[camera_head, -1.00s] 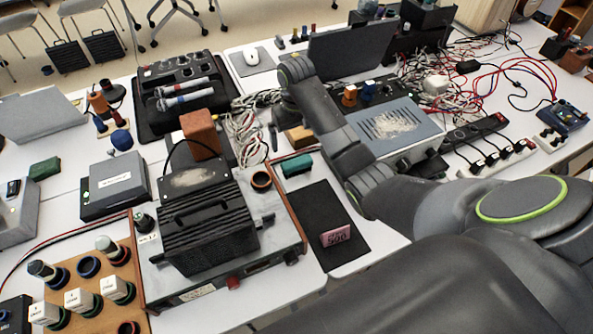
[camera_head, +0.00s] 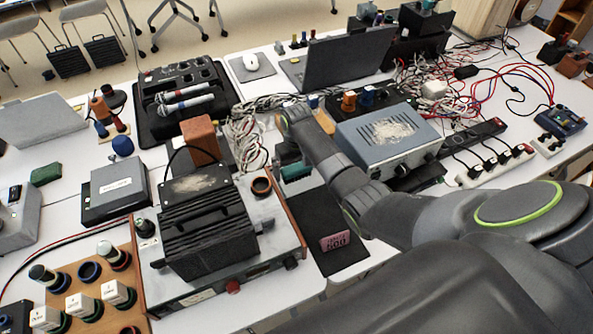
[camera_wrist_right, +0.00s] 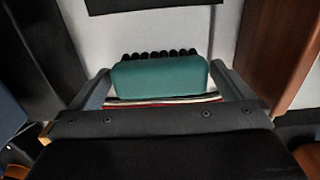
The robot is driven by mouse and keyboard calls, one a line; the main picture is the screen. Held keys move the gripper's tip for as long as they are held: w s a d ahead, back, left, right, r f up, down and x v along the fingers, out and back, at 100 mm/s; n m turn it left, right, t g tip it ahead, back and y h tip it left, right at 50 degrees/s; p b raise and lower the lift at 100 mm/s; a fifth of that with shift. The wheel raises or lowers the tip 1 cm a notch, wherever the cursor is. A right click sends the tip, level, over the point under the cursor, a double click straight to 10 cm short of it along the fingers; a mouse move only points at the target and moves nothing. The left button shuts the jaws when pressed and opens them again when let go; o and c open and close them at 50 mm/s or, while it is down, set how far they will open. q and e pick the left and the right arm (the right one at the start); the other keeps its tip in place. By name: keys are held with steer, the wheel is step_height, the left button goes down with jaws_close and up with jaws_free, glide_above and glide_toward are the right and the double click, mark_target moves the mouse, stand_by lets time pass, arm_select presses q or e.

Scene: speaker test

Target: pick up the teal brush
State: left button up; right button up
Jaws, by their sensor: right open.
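The teal brush (camera_head: 295,171) lies on the white table, just above the black mat, partly hidden by my right arm in the head view. In the right wrist view the brush (camera_wrist_right: 160,78) shows its smooth teal back, with a row of dark bristle tufts along the far side. My right gripper (camera_head: 288,155) is low over the brush. In the right wrist view its open fingers (camera_wrist_right: 163,80) stand on either side of the brush, with a small gap at each end. Whether the fingertips touch the table is hidden. My left gripper is not in view.
A boxy device with a wooden side panel (camera_head: 290,222) stands close left of the brush. A grey amplifier (camera_head: 395,130) stands to the right, and tangled cables (camera_head: 250,135) lie to the upper left.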

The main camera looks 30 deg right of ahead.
mark_target(297, 166)
steer(key=c, duration=0.8)
step_height(297, 166, up, 10)
steer(key=shift+r, duration=0.1)
steer(key=o, duration=0.3)
steer(key=shift+c, duration=1)
